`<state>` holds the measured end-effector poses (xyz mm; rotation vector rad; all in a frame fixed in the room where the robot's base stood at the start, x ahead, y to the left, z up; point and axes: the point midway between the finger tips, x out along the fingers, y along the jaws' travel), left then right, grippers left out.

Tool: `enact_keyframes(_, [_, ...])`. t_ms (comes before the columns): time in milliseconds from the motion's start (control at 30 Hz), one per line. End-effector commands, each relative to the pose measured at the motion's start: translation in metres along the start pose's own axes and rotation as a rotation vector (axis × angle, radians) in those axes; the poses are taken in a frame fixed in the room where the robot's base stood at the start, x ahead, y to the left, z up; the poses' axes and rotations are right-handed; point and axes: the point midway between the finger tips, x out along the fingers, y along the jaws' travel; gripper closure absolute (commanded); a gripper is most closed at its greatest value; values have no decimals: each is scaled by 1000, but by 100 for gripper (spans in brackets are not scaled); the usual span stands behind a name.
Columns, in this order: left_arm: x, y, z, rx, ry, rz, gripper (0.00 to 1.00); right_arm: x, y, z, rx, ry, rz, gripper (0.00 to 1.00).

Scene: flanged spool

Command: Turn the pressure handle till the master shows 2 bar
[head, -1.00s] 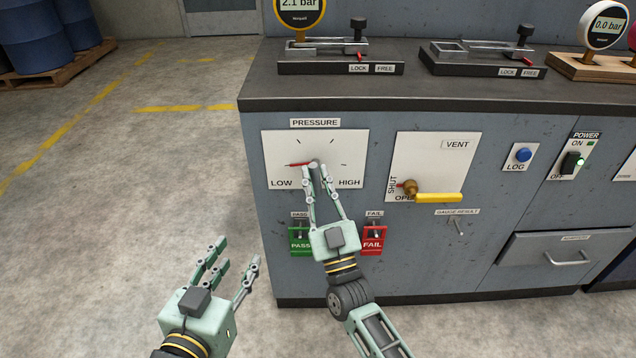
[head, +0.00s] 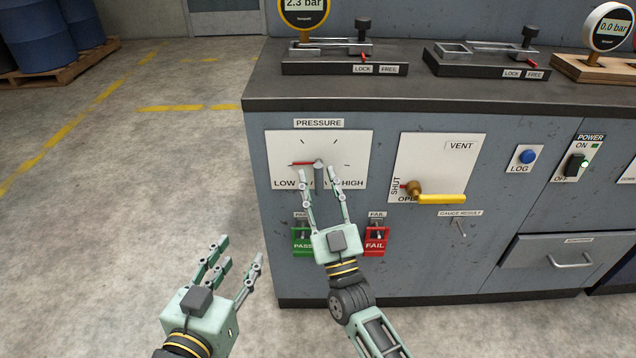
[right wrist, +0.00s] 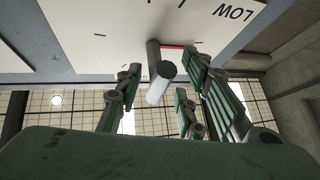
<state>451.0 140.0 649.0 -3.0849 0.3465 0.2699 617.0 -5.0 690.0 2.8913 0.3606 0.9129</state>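The pressure handle (head: 319,176) is a grey bar on a white panel (head: 354,150) marked LOW and HIGH. It hangs nearly straight down from its hub, and a red pointer (head: 302,163) points left toward the LOW side. A yellow-rimmed gauge (head: 304,8) at the top left of the bench reads 2.3 bar; its top is cut off. My right gripper (head: 318,170) is open, with its fingers apart on either side of the handle; the right wrist view shows the handle (right wrist: 161,83) between them. My left gripper (head: 238,248) is open and empty, low in front of the floor.
A white-rimmed gauge (head: 607,26) at the right reads 0.0 bar. The yellow vent lever (head: 441,199) is beside the pressure panel. Green PASS (head: 302,239) and red FAIL (head: 375,241) tags hang close to my right gripper.

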Motion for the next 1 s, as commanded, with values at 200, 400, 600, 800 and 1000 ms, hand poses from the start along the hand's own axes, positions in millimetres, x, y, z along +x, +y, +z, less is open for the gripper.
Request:
enact_keyframes(200, [0,0,0,0,1,0,60,-37,0,2,1,-6,-1,65])
enact_keyframes(400, [0,0,-1,0,2,0,60,-81,-1,2,1,-7,-3,65])
enact_keyframes(600, [0,0,-1,0,2,0,60,-109,-2,2,2,-6,-4,65])
enact_keyframes(800, [0,0,-1,0,2,-1,60,-118,-2,1,2,-3,-3,65])
enact_keyframes(1000, [0,0,-1,0,2,-1,60,-118,-2,1,1,-3,-3,65])
